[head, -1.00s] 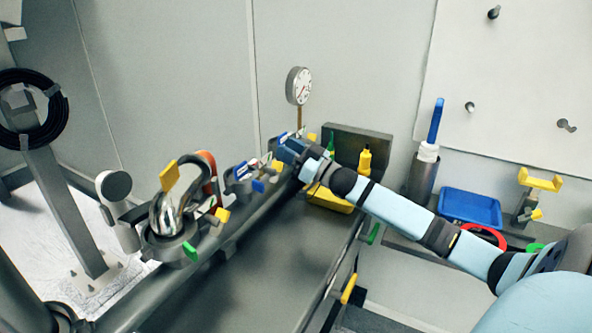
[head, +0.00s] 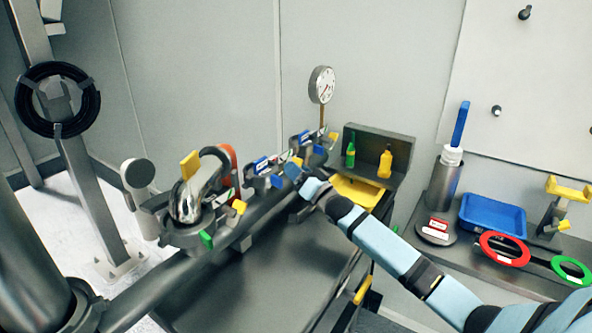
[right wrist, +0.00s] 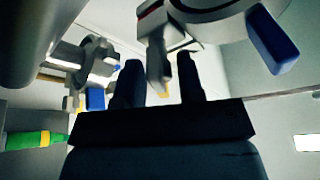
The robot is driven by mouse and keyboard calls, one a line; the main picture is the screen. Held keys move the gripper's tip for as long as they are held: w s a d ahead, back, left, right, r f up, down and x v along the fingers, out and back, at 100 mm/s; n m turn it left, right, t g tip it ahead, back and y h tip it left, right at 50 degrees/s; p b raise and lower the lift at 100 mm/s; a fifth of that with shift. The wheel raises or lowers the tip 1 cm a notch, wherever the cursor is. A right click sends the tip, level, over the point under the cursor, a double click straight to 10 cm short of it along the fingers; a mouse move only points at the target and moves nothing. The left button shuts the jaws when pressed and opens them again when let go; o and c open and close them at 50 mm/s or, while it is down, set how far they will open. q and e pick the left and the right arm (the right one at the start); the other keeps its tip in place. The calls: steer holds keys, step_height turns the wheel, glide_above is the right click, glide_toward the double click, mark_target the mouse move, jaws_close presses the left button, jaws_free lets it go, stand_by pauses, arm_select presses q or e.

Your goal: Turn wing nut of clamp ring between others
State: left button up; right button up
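A row of fittings with coloured tabs and handles runs along the dark pipe (head: 232,230). A fitting with a blue handle (head: 262,165) lies left of my right gripper (head: 291,171), and another with a blue handle (head: 303,138) lies behind it. In the head view my right gripper reaches down to the pipe between these two, hiding what is there. In the right wrist view its two dark fingers (right wrist: 159,82) stand apart, with a grey metal piece (right wrist: 158,68) showing between them. I cannot tell if they touch it, or if it is the wing nut. My left gripper is not in view.
A chrome elbow (head: 187,203) stands on the pipe at left. A round gauge (head: 321,85) rises behind the fittings. A shelf holds a blue tray (head: 492,214) and coloured rings.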

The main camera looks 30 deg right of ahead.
steer(key=shift+w, duration=0.1)
jaws_close()
steer(key=shift+n, duration=0.4)
steer(key=n+y, duration=0.2)
steer(key=n, duration=0.1)
steer(key=shift+n+b, duration=0.3)
steer(key=shift+b, duration=0.1)
steer(key=n+y, duration=0.1)
steer(key=n, duration=0.1)
steer(key=n+g+y, duration=0.1)
steer(key=n, duration=0.2)
steer(key=shift+n+y, duration=0.3)
steer(key=shift+y, duration=0.1)
steer(key=n+g+y, duration=0.1)
steer(key=n, duration=0.1)
steer(key=n+y, duration=0.1)
steer(key=n, duration=0.2)
steer(key=shift+g+b, duration=0.3)
steer(key=shift+g, duration=0.1)
steer(key=shift+n+g+y, duration=0.45)
steer(key=shift+n+g, duration=0.05)
steer(key=shift+n, duration=0.75)
steer(key=shift+n+g+y, duration=0.45)
steer(key=shift+n+g, duration=0.05)
steer(key=shift+n, duration=0.75)
